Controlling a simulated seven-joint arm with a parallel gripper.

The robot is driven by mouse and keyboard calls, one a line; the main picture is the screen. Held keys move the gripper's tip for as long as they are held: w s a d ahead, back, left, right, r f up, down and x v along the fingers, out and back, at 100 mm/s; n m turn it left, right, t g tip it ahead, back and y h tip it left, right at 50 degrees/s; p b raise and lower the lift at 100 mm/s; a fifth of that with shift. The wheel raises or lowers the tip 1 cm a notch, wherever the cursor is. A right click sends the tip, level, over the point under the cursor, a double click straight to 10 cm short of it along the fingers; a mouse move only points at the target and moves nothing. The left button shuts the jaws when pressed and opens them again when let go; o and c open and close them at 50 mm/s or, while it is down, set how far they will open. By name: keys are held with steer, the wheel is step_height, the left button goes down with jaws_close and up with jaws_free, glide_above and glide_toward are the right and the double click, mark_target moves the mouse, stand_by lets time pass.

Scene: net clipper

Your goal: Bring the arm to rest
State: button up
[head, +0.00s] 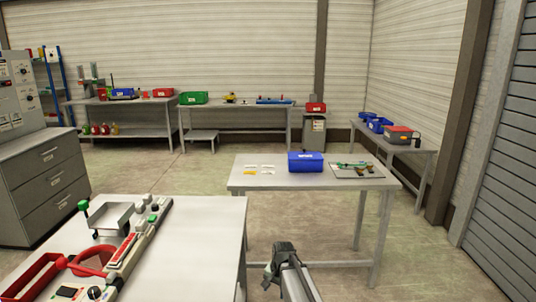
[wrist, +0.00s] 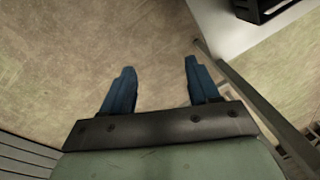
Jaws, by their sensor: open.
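My gripper (wrist: 158,72) shows in the wrist view with its two blue fingers spread apart. Nothing is between them, and bare floor (wrist: 90,50) lies beyond. A table leg (wrist: 265,105) and a pale table corner (wrist: 235,28) with a dark object (wrist: 268,8) on it are to the right of the fingers. In the head view part of my arm (head: 288,272) shows at the bottom centre, just right of the near table (head: 205,232). The fingertips cannot be made out in the head view.
A table (head: 345,182) ahead holds a blue bin (head: 306,162), small cards (head: 262,169) and a mat with tools (head: 357,170). The near table carries a clipping machine (head: 130,250) and a red frame (head: 35,275). Open floor (head: 160,180) lies between the tables and back benches.

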steer(key=s+d+f+n+g+h, duration=0.15)
steer(key=s+d+f, duration=0.25)
steer(key=s+f, duration=0.65)
steer(key=s+d+f+n+g+y, duration=0.15)
steer(key=s+d+f, duration=0.35)
steer(key=s+f, duration=0.55)
steer(key=s+d+f+g, duration=0.1)
steer(key=s, duration=0.9)
steer(key=s+d+f+n+g+h, duration=0.1)
steer(key=s+d+f+g, duration=0.1)
steer(key=s, duration=0.9)
steer(key=s+d+f+g, duration=0.1)
steer(key=s+d+f, duration=0.1)
steer(key=s, duration=0.9)
steer(key=shift+d+f+n+g, duration=0.2)
steer(key=shift+d+n+g, duration=0.05)
steer(key=shift+n+g, duration=0.15)
